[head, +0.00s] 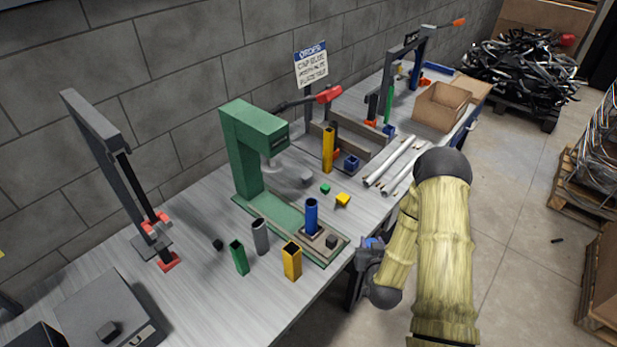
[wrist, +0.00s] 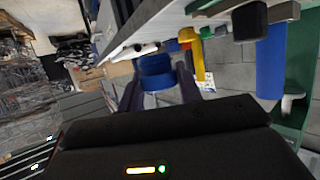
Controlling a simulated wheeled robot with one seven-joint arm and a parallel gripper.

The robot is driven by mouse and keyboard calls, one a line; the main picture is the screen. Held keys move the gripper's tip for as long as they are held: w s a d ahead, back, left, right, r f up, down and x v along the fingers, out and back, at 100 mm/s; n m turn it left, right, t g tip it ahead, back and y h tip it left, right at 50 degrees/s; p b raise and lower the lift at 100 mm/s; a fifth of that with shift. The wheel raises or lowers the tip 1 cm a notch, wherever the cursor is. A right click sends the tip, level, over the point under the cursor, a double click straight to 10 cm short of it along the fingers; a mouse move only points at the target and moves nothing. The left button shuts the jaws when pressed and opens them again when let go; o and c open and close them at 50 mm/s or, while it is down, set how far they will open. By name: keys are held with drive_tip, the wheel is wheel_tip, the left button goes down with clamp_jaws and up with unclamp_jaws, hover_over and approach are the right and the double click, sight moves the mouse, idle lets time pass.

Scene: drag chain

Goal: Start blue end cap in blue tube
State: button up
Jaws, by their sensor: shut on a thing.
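The blue tube (head: 311,215) stands upright in a small fixture on the green press base (head: 325,259). Its top end looks open in the head view. It shows at the right of the wrist view (wrist: 270,62), which looks upside down. My gripper (head: 370,250) is beside the table's front edge, to the right of the tube and apart from it. It is shut on the blue end cap (wrist: 157,72), which sits between the two fingers. Only a small part of the cap (head: 373,242) shows in the head view.
The green press (head: 250,140) with its red-handled lever (head: 328,94) rises behind the tube. Grey (head: 260,237), green (head: 239,258) and yellow (head: 292,262) tubes stand nearby. Yellow (head: 342,199) and green (head: 325,188) caps lie behind the blue tube. White rods (head: 395,165) lie farther right.

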drive_tip(key=w+a+r+n+g+y+p, duration=0.1)
drive_tip(key=w+a+r+n+y+p, duration=0.3)
drive_tip(key=a+r+p, duration=0.2)
drive_tip(key=w+a+r+n+g+y+p, duration=0.2)
drive_tip(key=w+a+r+n+y+p, duration=0.2)
drive_tip(key=a+r+p, duration=0.3)
drive_tip(key=a+r, duration=0.4)
drive_tip(key=a, duration=0.1)
drive_tip(key=shift+w+r+y, duration=0.2)
drive_tip(key=shift+r+y, duration=0.1)
drive_tip(key=shift+y, duration=0.1)
drive_tip(key=shift+d+f, duration=0.1)
drive_tip(key=shift+f+b, duration=2.75)
drive_tip(key=shift+f, duration=0.05)
drive_tip(key=shift+b, duration=0.75)
drive_tip(key=shift+s+f+b, duration=0.1)
drive_tip(key=shift+f+b, duration=0.75)
